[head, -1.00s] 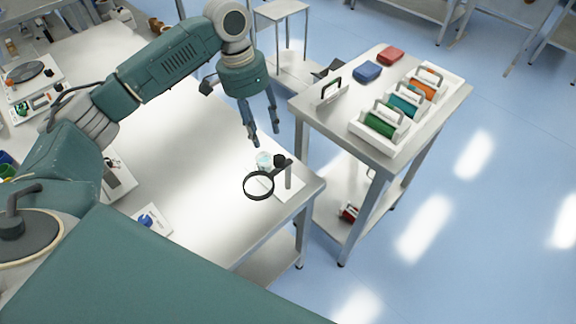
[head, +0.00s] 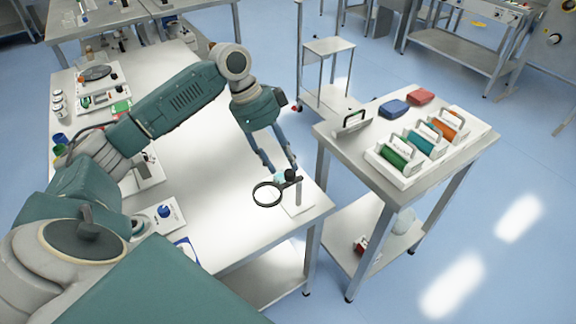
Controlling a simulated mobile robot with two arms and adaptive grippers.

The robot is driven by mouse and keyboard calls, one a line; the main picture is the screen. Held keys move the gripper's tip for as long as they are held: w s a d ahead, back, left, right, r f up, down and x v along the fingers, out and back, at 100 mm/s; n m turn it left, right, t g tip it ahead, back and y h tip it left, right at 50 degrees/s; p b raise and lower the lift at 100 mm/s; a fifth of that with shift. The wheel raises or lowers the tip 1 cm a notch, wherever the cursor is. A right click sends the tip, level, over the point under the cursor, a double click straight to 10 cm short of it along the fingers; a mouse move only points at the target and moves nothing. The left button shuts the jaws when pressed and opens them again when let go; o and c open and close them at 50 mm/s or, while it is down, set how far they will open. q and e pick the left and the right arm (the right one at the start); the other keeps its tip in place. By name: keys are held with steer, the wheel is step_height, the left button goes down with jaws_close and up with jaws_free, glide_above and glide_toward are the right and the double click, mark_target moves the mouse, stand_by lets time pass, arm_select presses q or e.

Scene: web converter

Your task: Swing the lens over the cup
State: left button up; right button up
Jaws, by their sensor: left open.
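The lens (head: 267,203), a dark-rimmed magnifier ring on a short arm, is held out to the left from an upright post (head: 299,192). The post stands on a white base plate (head: 297,209) near the table's right end. A small pale, glassy cup (head: 280,177) sits just behind the lens, partly hidden. A dark round knob (head: 291,175) shows beside it. The ring appears in front of the cup, not over it. My left gripper (head: 283,168) is open, fingers pointing down, its tips close to the cup and knob; contact cannot be told. My right gripper is not in view.
The white table (head: 215,215) is mostly clear around the stand. A separate side table (head: 350,150) to the right holds green, teal and orange spools in white holders, plus blue and red blocks. Small devices line the table's left side.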

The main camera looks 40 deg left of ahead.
mark_target(290, 172)
arm_select(q)
steer(key=shift+x, duration=1.25)
steer(key=shift+w+d+f, duration=0.1)
steer(key=shift+d+f, duration=0.15)
steer(key=shift+f, duration=0.3)
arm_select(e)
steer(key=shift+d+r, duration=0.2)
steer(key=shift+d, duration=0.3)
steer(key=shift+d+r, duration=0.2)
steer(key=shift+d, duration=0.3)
arm_select(q)
jaws_close()
steer(key=shift+r+p, duration=0.15)
steer(key=shift+p, duration=0.25)
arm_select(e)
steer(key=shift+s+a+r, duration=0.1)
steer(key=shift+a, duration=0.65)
